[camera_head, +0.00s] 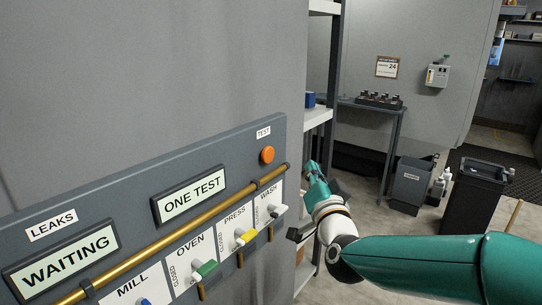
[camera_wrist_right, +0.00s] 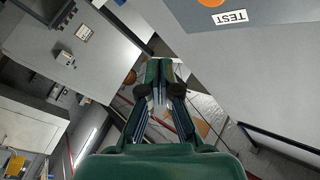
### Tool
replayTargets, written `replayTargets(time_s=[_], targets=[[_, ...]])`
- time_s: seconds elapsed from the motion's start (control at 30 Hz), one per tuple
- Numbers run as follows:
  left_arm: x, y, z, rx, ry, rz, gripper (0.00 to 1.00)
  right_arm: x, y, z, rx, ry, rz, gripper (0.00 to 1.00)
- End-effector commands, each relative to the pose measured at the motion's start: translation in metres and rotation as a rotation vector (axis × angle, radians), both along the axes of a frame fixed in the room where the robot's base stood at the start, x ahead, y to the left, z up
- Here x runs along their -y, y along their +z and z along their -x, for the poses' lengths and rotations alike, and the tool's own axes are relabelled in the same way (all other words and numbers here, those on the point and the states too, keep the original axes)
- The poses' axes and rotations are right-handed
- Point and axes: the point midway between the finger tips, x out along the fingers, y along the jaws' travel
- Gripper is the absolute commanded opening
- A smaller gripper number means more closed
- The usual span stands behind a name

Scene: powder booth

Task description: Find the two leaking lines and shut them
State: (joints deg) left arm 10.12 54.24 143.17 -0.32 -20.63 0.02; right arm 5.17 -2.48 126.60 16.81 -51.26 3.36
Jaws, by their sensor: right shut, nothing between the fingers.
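A grey panel (camera_head: 130,198) carries a brass pipe (camera_head: 195,222) and line valves with coloured handles: MILL blue (camera_head: 145,301), OVEN green (camera_head: 205,269), PRESS yellow (camera_head: 245,237) and WASH white (camera_head: 277,210). An orange TEST button (camera_head: 267,155) sits at the top right; it also shows in the right wrist view (camera_wrist_right: 210,2). One display (camera_head: 62,262) under LEAKS reads WAITING; another (camera_head: 190,194) reads ONE TEST. My right gripper (camera_head: 312,172) is right of the panel, apart from it. In the right wrist view its fingers (camera_wrist_right: 153,92) are together and empty. My left gripper is out of view.
Behind my right arm stand a shelf rack (camera_head: 318,117), a side table (camera_head: 372,106) with a dark tray of items, a grey bin (camera_head: 411,182) and a dark bin (camera_head: 474,205). A wall notice (camera_head: 387,67) reads 24. Floor shows between them.

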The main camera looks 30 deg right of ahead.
Motion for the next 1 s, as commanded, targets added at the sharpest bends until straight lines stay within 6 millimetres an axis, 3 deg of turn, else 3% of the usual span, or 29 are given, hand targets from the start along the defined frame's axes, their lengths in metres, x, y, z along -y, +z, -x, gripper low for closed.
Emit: replayTargets(time_s=[0.5,0.73,1.0], targets=[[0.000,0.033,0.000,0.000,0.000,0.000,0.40,-0.023,0.002,-0.054,-0.003,0.002,-0.001,0.00],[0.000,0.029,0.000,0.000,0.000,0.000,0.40,-0.031,0.000,-0.074,-0.001,0.001,0.000,0.00],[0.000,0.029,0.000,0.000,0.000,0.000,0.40,-0.033,0.000,-0.079,-0.001,-0.001,0.001,0.00]])
